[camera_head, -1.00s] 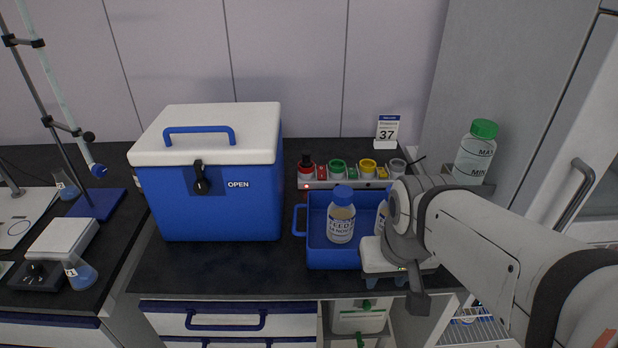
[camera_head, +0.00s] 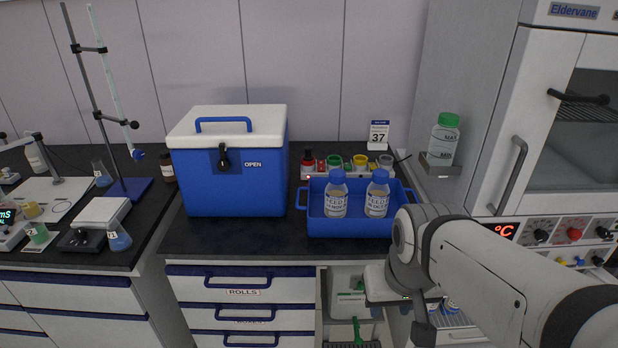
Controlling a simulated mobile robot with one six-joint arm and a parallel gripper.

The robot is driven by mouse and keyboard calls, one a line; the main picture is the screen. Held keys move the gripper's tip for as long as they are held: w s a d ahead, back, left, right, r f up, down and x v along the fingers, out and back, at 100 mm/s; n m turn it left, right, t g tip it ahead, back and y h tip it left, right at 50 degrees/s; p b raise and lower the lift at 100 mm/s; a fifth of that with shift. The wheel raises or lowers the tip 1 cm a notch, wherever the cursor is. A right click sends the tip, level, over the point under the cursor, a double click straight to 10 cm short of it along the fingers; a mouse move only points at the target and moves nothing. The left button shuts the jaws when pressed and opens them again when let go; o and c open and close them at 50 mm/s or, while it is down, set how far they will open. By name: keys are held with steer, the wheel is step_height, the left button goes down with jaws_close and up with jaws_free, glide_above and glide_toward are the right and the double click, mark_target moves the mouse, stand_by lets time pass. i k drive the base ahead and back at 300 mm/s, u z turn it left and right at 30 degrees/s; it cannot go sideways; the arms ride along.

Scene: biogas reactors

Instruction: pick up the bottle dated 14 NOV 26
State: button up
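Two clear bottles with blue caps and FEED labels stand upright in a blue tray (camera_head: 350,228) on the dark bench. The left bottle (camera_head: 335,200) has a date line that is too small to read fully now; in the earlier view it seems to read 14 NOV, with the year unclear. The right bottle (camera_head: 377,199) has a similar label, its date not legible. My gripper (camera_head: 392,292) is in front of and below the tray, beyond the bench's front edge, apart from both bottles. Its fingers are hidden or too unclear to judge.
A blue cooler (camera_head: 235,165) with a white lid stands left of the tray. A rack of coloured-cap vials (camera_head: 335,165) and a 37 sign (camera_head: 378,135) are behind. A green-capped bottle (camera_head: 444,140) sits on a wall shelf. An oven (camera_head: 560,130) is at right.

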mark_target(336, 191)
steer(key=z, duration=0.15)
steer(key=i, duration=0.9)
steer(key=u, duration=0.15)
steer(key=k, duration=0.95)
steer(key=z, duration=0.2)
steer(key=i, duration=0.95)
steer(key=u, duration=0.1)
